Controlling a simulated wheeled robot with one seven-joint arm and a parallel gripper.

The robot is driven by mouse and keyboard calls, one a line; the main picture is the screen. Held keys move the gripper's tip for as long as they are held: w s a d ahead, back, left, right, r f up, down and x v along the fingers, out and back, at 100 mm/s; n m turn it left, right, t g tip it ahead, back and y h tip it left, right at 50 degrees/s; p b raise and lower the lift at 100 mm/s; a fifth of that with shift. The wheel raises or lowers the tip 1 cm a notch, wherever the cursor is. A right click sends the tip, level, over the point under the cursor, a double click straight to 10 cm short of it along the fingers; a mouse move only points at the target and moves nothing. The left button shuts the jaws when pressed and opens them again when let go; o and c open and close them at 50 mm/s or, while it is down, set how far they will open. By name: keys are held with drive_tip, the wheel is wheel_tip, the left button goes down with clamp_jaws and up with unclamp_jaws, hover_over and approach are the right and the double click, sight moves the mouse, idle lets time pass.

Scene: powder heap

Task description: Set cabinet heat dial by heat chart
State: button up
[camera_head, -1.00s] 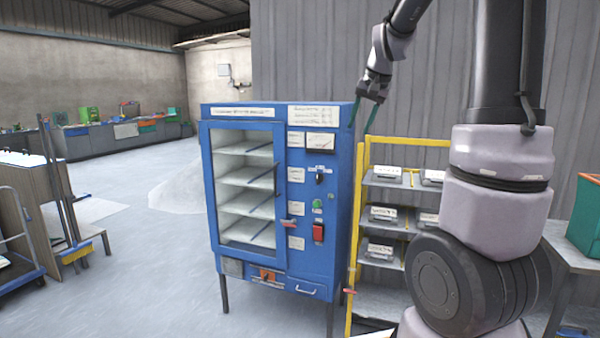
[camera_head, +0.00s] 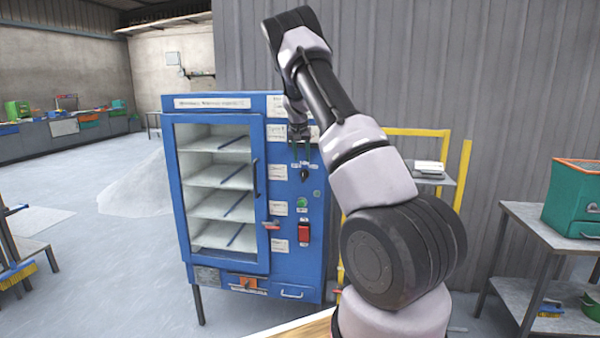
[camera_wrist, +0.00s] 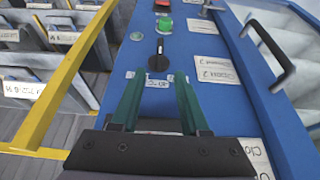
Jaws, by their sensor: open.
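The blue cabinet (camera_head: 250,284) stands ahead with a glass door over white shelves. The black dial (camera_wrist: 158,58) is on its control panel; in the head view it shows as a small dark knob (camera_head: 304,174). My gripper (camera_wrist: 156,80) is open and empty. Its green fingers point at the dial, with the dial just beyond the fingertips and apart from them. In the head view my gripper (camera_head: 302,155) hangs in front of the panel, above the dial. White cards (camera_head: 277,172) line the panel; their writing is too small to read, and my arm partly covers the upper ones.
A green button (camera_wrist: 165,25) and a red switch (camera_head: 304,232) sit below the dial. The door handle (camera_wrist: 267,50) sticks out beside the panel. A yellow-framed rack (camera_head: 462,175) stands close to the cabinet's right side. A work table (camera_head: 530,220) is farther right.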

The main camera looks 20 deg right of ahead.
sight(303, 170)
drive_tip(key=x, duration=0.8)
drive_tip(key=shift+s+f, duration=0.1)
clamp_jaws()
